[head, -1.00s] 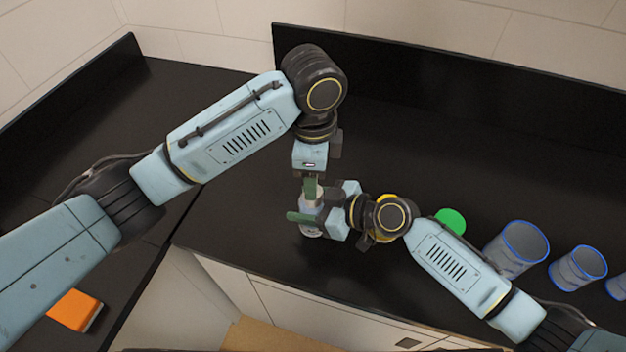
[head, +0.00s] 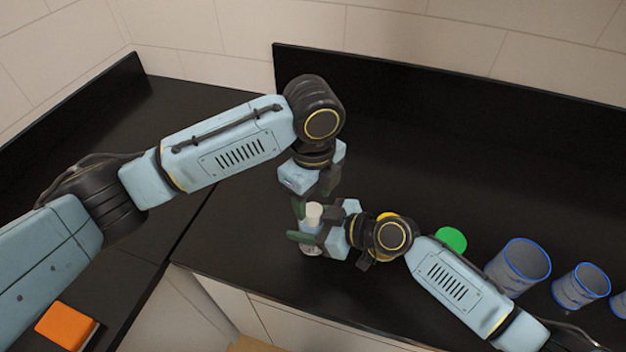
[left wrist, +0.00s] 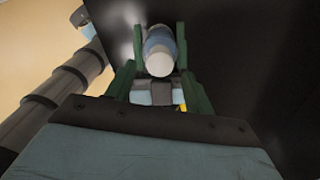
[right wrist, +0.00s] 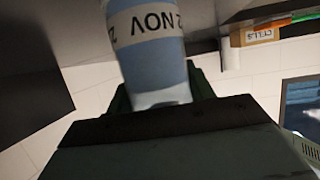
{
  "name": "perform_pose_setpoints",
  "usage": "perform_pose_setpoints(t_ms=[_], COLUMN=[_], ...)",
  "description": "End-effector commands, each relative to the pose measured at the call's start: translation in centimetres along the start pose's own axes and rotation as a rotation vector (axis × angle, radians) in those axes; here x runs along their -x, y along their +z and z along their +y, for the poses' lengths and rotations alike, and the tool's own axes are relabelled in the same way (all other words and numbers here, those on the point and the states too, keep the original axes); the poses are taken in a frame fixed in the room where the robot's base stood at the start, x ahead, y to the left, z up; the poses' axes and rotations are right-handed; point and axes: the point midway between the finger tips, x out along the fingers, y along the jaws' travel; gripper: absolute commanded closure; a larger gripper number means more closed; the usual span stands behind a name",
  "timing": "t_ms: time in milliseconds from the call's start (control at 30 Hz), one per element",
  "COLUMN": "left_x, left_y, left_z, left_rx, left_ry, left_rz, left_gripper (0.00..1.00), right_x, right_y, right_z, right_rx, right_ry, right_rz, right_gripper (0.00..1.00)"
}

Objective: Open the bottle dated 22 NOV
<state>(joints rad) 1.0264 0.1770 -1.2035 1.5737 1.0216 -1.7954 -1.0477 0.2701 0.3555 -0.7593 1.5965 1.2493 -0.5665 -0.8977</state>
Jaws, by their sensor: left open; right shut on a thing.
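The bottle (head: 312,249) stands upright, with a white top (head: 314,212). In the right wrist view the bottle (right wrist: 150,45) is pale blue with a white band reading "NOV" and a partly hidden 2. My right gripper (head: 318,238) is shut around its body. My left gripper (head: 315,198) is open just above and behind the white top. In the left wrist view the white top (left wrist: 160,62) lies beyond and between the left gripper's open green fingers (left wrist: 159,84), apart from them.
Blue-rimmed cups (head: 520,266) and a green round thing (head: 452,238) stand to the right. An orange block (head: 66,326) lies at lower left. The counter behind is clear.

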Motion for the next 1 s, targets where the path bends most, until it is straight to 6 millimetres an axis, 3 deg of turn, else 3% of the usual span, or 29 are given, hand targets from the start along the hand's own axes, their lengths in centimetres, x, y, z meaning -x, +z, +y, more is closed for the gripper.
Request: perform_pose_setpoints(t_ms=[200, 567, 900, 1000], left_x=[-2.5, -3.0, -3.0, -3.0], left_y=[0.0, 0.0, 0.0, 0.0], left_z=[0.0, 0.0, 0.0, 0.0], left_rx=[0.002, 0.002, 0.002, 0.009], left_ry=[0.001, 0.0, 0.0, 0.0], left_rz=[0.0, -0.001, -0.001, -0.001], left_gripper=[0.47, 0.47, 0.91, 0.94], right_x=[0.0, 0.0, 0.0, 0.0], right_y=[0.1, 0.1, 0.1, 0.1], right_z=[0.0, 0.0, 0.0, 0.0], right_rx=[0.0, 0.0, 0.0, 0.0], right_ry=[-0.001, -0.001, -0.001, -0.001], right_rz=[-0.001, -0.001, -0.001, -0.001], right_gripper=[1.0, 1.0, 1.0, 1.0])
